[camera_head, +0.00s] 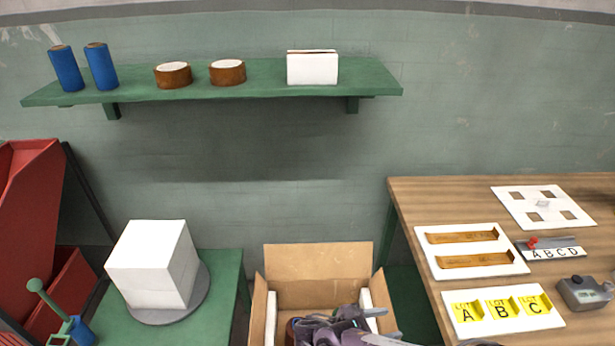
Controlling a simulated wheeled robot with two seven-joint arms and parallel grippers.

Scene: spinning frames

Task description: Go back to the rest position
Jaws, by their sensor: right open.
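My right gripper (352,326) shows at the bottom centre, in front of and over the open cardboard box (318,257). It is grey and purple, its jaws are open, and the lower part is cut off by the picture's edge. I see nothing held between the jaws. I cannot tell whether it touches the box. My left gripper is not in view.
A white cube (152,262) stands on a round grey plate on the green table (226,290). A green shelf (200,88) holds rolls. Red bins (30,200) stand left.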

